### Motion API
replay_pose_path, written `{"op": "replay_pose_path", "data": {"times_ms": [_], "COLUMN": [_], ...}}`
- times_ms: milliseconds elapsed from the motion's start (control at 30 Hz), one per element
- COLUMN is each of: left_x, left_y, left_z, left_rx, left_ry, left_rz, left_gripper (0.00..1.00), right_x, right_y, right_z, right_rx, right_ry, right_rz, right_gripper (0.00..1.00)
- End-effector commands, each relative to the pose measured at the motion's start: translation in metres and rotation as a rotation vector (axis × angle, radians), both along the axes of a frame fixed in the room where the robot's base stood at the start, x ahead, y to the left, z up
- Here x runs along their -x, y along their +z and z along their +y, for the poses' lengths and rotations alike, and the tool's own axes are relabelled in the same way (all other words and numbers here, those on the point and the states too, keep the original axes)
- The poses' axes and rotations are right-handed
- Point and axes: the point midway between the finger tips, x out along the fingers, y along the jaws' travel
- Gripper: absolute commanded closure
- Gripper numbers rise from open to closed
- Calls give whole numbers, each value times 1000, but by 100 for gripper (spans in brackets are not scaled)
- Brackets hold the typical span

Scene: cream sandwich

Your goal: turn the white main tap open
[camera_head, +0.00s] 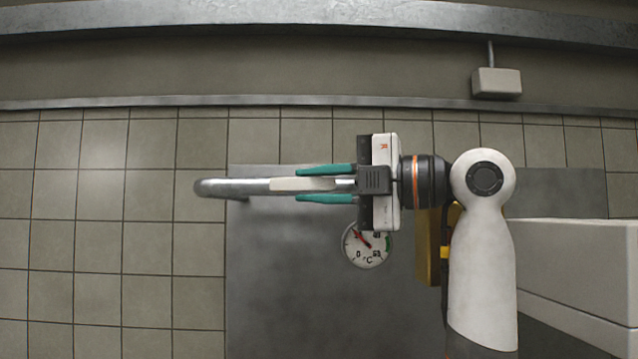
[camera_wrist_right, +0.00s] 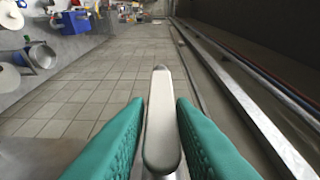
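The white main tap shows as a white lever (camera_head: 297,184) lying level at the middle of the head view, in line with a grey metal pipe (camera_head: 225,187). My right gripper (camera_head: 302,185) comes in from the right with its two green fingers on either side of the lever. The fingers are apart and look parallel to it, with a narrow gap on each side. My left gripper is out of view.
A round dial gauge (camera_head: 366,245) sits just below my right gripper, on a grey panel (camera_head: 290,300). A gold-coloured block (camera_head: 427,250) is beside my arm. A white box (camera_head: 497,82) hangs at the upper right. The tiled area (camera_head: 130,220) on the left is clear.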

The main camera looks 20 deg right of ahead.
Motion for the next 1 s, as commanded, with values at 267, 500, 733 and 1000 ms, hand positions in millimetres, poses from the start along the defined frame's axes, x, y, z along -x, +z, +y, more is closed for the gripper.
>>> {"op": "replay_pose_path", "data": {"times_ms": [267, 500, 733, 1000], "left_x": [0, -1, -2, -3], "left_y": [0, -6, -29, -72], "left_z": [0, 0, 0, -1], "left_rx": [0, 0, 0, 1], "left_ry": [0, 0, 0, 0], "left_rz": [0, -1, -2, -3], "left_gripper": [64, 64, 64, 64], "right_x": [0, 0, 0, -1], "right_y": [0, -3, -14, -29], "right_z": [0, 0, 0, 4], "right_rx": [1, -18, -115, -330], "right_ry": [0, 0, 0, 1], "right_rz": [1, -5, -33, -96], "right_gripper": [100, 100, 100, 100]}}
